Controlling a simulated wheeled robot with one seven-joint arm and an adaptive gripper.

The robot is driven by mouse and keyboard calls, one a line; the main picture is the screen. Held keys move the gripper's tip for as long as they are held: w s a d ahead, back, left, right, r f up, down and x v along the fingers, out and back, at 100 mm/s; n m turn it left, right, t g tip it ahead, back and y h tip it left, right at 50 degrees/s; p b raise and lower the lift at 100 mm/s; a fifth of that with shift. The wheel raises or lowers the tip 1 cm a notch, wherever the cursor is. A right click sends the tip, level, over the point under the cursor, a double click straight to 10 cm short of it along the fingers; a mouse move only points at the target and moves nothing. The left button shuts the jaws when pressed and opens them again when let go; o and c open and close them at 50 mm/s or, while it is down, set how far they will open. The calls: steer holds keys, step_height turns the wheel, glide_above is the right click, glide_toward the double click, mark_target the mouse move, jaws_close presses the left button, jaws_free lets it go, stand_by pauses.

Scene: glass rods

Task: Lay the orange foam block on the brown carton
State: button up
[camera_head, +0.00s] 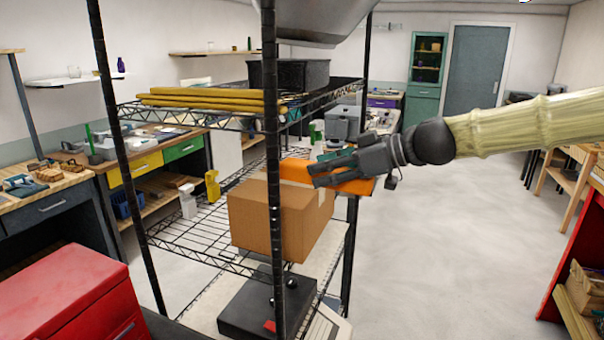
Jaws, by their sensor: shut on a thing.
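The orange foam block (298,169) is long and flat. My gripper (322,176) is shut on it, reaching in from the right with the arm behind. The block is at the top of the brown carton (254,218), over its far part. I cannot tell whether it touches the carton or is held just above it. The block's right end shows past the gripper; its middle is hidden by the fingers. The brown carton stands on the middle wire shelf of a black rack.
A black rack post (271,120) stands in front of the carton. The upper wire shelf (215,110) carries yellow rods (205,97) and a black bin (289,75). A red cabinet (70,300) is at lower left. The floor (430,250) to the right is clear.

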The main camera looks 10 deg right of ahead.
steer(key=w+p, duration=0.1)
steer(key=w, duration=0.3)
steer(key=w+a+p, duration=0.1)
steer(key=w+p, duration=0.1)
steer(key=w, duration=0.2)
steer(key=w+f+p, duration=0.1)
steer(key=w, duration=0.3)
steer(key=shift+w+a, duration=0.1)
steer(key=shift+a, duration=0.15)
step_height(320, 180, down, 3)
steer(key=shift+w+a+r+p, duration=0.1)
steer(key=shift+a+r+p, duration=0.1)
steer(key=shift+p, duration=0.85)
steer(key=shift+d+f, duration=0.2)
steer(key=shift+f, duration=0.3)
steer(key=shift+f, duration=0.25)
steer(key=o, duration=1.2)
steer(key=shift+a, duration=0.1)
steer(key=shift+r, duration=0.15)
